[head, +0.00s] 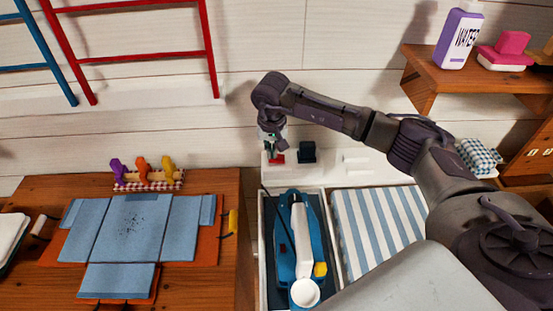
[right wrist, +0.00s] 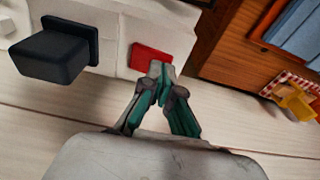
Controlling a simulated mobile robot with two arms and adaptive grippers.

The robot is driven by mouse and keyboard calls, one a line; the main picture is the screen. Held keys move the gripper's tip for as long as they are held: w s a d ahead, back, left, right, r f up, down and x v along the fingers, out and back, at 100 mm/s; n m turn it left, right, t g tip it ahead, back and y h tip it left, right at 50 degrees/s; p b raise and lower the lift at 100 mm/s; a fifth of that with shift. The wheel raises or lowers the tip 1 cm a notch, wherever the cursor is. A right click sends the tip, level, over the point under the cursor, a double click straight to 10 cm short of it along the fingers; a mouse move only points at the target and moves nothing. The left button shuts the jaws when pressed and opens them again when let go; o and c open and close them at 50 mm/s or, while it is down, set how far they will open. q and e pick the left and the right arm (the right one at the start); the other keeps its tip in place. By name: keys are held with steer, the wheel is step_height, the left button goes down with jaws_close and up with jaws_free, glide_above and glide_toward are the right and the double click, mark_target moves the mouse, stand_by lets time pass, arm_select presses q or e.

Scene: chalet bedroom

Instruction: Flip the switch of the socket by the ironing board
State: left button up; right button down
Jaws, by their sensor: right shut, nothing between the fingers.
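The white socket strip (head: 355,160) runs along the wall behind the ironing board with its blue-and-white striped cover (head: 378,228). A red switch (head: 277,159) sits at its left end, next to a black plug (head: 308,152). In the right wrist view the red switch (right wrist: 150,54) and black plug (right wrist: 55,57) are close up. My right gripper (head: 272,150) is shut and empty. Its fingertips (right wrist: 160,72) overlap the edge of the red switch; I cannot tell whether they touch it. The fingers hide part of the switch. My left gripper is out of view.
A blue and white iron (head: 295,240) stands in front of the socket, with a cord near it. A wooden shelf (head: 425,95) juts out at the upper right, holding a purple bottle (head: 459,38).

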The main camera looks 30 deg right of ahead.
steer(key=shift+f, duration=0.3)
steer(key=shift+r, duration=0.15)
steer(key=shift+r+p, duration=0.4)
steer(key=shift+r, duration=0.5)
steer(key=shift+r+p, duration=1.15)
steer(key=shift+r, duration=1.35)
